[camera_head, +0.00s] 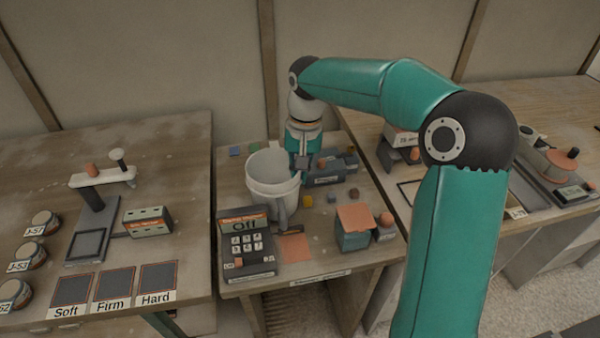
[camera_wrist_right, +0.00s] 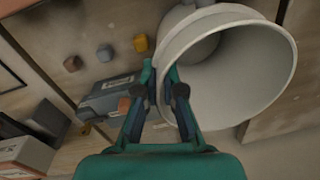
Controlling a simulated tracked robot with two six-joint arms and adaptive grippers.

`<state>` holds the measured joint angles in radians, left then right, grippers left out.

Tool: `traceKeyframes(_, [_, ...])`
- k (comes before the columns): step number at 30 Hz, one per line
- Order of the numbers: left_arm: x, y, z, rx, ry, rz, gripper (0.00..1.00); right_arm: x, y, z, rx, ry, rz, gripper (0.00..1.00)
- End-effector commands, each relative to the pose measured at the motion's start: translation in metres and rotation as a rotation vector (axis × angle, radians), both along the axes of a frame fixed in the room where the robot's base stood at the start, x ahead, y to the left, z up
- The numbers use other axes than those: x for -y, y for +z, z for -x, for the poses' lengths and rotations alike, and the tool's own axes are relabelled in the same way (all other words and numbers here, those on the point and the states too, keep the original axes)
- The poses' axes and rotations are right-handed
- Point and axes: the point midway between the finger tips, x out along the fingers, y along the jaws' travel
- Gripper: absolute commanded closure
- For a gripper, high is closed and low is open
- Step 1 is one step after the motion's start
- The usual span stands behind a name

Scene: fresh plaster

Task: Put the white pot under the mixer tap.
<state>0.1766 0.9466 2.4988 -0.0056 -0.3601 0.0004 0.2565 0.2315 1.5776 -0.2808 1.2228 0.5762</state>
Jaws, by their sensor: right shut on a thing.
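The white pot (camera_head: 264,190) is a pale, open bucket shape at the middle bench, and it looks roughly upright. My right gripper (camera_head: 303,168) reaches down on its right side and is shut on its wall near the rim. In the right wrist view, the fingers (camera_wrist_right: 163,88) meet the wall of the pot (camera_wrist_right: 268,50). I cannot tell how far its base is from the bench. A grey part (camera_head: 282,213) shows just below and in front of the pot. No part is clearly readable as the mixer tap. My left gripper is not in view.
A keypad box (camera_head: 247,246) reading "Off" stands in front of the pot, beside an orange square (camera_head: 294,247). A grey machine (camera_head: 338,165) sits behind right. Small cubes lie around. A small orange-roofed box (camera_head: 354,228) stands at front right.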

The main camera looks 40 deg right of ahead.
Motion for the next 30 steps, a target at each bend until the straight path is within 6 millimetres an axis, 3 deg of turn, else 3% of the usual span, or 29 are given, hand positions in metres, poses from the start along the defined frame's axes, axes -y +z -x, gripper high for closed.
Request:
traceKeyframes(11, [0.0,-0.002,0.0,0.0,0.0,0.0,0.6,-0.001,-0.005,-0.001,0.001,0.001,-0.001,1.0])
traceKeyframes(12, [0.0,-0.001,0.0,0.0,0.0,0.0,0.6,-0.001,-0.004,-0.001,0.0,0.002,0.0,0.86])
traceKeyframes(16, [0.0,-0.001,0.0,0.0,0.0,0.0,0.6,-0.001,-0.004,-0.001,0.0,0.002,0.0,0.68])
traceKeyframes(25, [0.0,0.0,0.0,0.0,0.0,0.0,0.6,-0.001,-0.002,-0.001,0.0,0.003,0.0,0.68])
traceKeyframes(30, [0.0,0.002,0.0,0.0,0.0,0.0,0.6,-0.001,0.011,-0.001,0.002,0.003,0.001,0.68])
